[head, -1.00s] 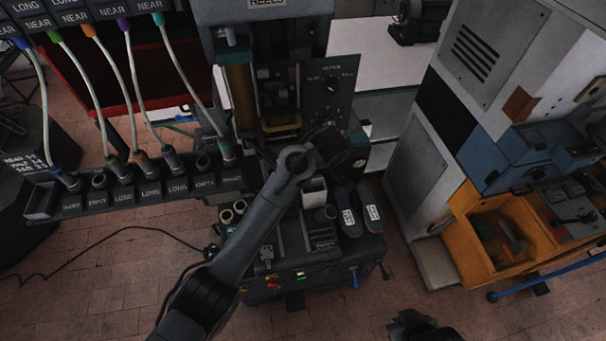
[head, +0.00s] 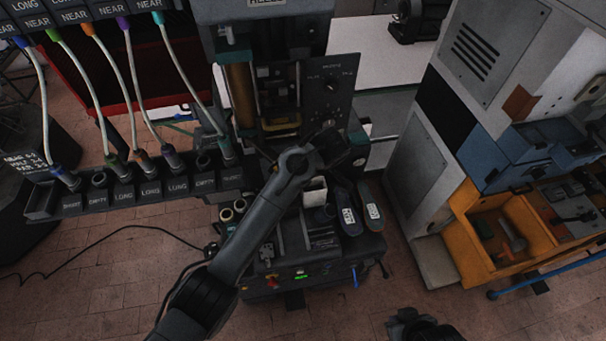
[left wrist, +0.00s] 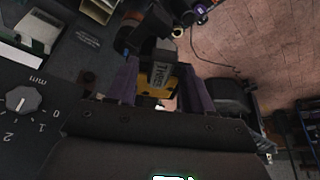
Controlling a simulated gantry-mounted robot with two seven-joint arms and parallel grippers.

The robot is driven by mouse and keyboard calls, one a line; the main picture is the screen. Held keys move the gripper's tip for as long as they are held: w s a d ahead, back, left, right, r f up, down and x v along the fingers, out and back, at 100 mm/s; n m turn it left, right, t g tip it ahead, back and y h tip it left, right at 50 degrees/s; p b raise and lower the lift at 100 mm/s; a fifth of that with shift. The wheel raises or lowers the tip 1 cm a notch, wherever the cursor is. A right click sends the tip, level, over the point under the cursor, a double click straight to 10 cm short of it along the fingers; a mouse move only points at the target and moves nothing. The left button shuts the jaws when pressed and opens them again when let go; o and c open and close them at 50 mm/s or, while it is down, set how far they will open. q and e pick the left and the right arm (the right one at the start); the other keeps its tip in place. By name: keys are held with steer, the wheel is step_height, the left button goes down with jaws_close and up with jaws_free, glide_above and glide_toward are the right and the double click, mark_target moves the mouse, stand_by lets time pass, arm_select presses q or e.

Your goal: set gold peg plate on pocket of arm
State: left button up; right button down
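A yellow piece (head: 283,129) shows low in that opening. I cannot make out the arm's pocket. My right gripper (head: 415,326) is at the bottom edge, its fingers unclear.
A dial panel (head: 332,85) stands right of the press opening and shows close by in the left wrist view (left wrist: 22,110). A row of labelled sockets with cables (head: 140,188) lies left. An orange bench (head: 490,255) is at the right. Floor between is clear.

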arm_select(q)
steer(key=shift+o, duration=0.2)
steer(key=shift+r, duration=0.15)
steer(key=p+v, duration=0.2)
steer(key=v, duration=0.8)
steer(key=shift+r, duration=0.25)
steer(key=shift+d, duration=0.1)
